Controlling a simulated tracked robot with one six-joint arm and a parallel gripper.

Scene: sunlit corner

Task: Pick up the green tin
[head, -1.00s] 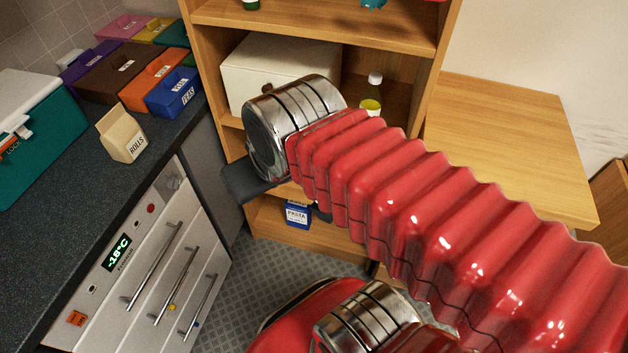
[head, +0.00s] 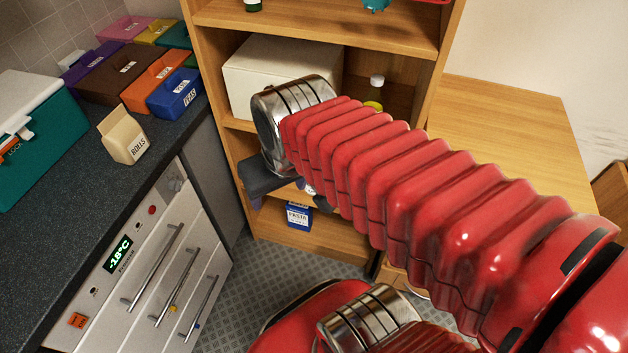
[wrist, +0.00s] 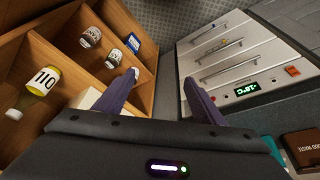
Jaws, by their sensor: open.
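I cannot make out a green tin for certain in either view. A small dark green thing (head: 253,5) stands on the upper shelf in the head view, cut off by the top edge, and I cannot tell what it is. My gripper (wrist: 160,78) is open and empty, its two purple fingers apart in the wrist view. In the head view my gripper (head: 280,192) is in front of the shelf unit, partly hidden by my red arm. Parts of the shelves are hidden behind the arm.
The wooden shelf unit (head: 330,28) holds a white box (head: 285,70), a yellow-labelled bottle (wrist: 42,80), jars (wrist: 91,37) and a blue pasta box (head: 298,216). Left is a dark counter (head: 70,195) with a rolls carton (head: 122,137) and several coloured boxes. Drawer handles (head: 155,268) protrude below it.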

